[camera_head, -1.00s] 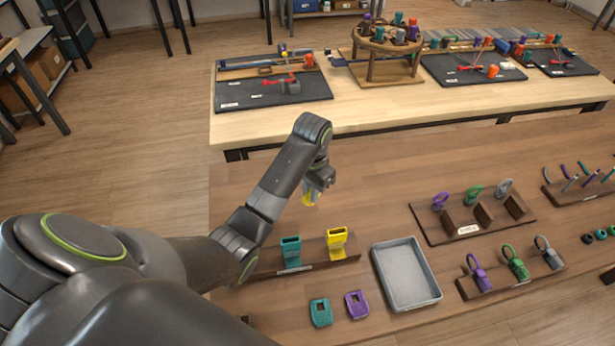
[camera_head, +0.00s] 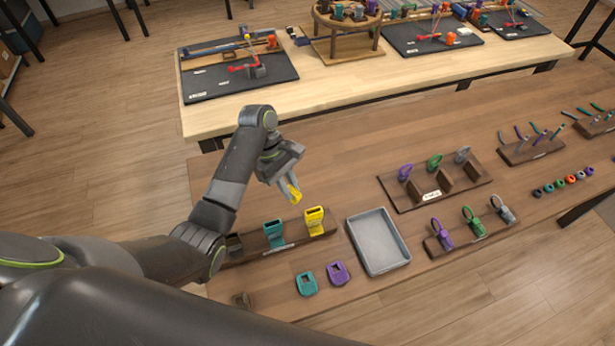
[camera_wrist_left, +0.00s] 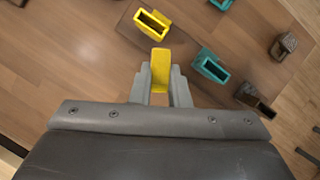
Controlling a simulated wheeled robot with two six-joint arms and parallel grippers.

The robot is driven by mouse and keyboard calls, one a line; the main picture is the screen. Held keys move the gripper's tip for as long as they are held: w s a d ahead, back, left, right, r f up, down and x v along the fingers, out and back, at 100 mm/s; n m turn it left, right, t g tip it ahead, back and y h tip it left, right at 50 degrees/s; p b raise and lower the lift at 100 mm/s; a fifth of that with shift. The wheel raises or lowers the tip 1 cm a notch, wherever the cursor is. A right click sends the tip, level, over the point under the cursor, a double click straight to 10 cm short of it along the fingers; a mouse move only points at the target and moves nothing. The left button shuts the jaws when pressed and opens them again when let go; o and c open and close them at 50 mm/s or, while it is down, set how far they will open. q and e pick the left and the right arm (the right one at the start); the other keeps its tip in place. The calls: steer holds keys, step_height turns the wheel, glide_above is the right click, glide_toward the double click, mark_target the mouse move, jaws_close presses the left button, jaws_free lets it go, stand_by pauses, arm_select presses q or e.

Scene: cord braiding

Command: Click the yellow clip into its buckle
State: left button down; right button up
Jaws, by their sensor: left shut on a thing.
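My left gripper (camera_head: 284,184) is shut on the yellow clip (camera_head: 294,194) and holds it above the table, behind the buckle row. In the left wrist view the yellow clip (camera_wrist_left: 160,68) sits between the fingers of the left gripper (camera_wrist_left: 160,88). The yellow buckle (camera_head: 314,221) stands upright with its opening up, at the right end of the row. It also shows in the left wrist view (camera_wrist_left: 151,25), just beyond the clip's tip and apart from it. My right gripper is not in view.
A teal buckle (camera_head: 273,234) stands left of the yellow one. A teal clip (camera_head: 307,284) and a purple clip (camera_head: 338,273) lie in front. A grey tray (camera_head: 402,262) is to the right, with racks of ringed pieces beyond. The table behind the buckles is clear.

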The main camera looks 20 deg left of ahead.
arm_select(q)
steer(key=s+d+r+n+t+h+p, duration=0.3)
steer(key=d+r+n+t+p, duration=0.25)
steer(key=n, duration=0.55)
steer(key=shift+n+t, duration=0.5)
steer(key=shift+t, duration=0.15)
steer(key=shift+w+f, duration=0.15)
steer(key=shift+f, duration=2.8)
steer(key=shift+f, duration=0.3)
steer(key=shift+a, duration=0.1)
steer(key=c, duration=1.3)
jaws_free()
steer(key=shift+o, duration=0.5)
steer(key=shift+o, duration=1)
steer(key=shift+r, duration=0.1)
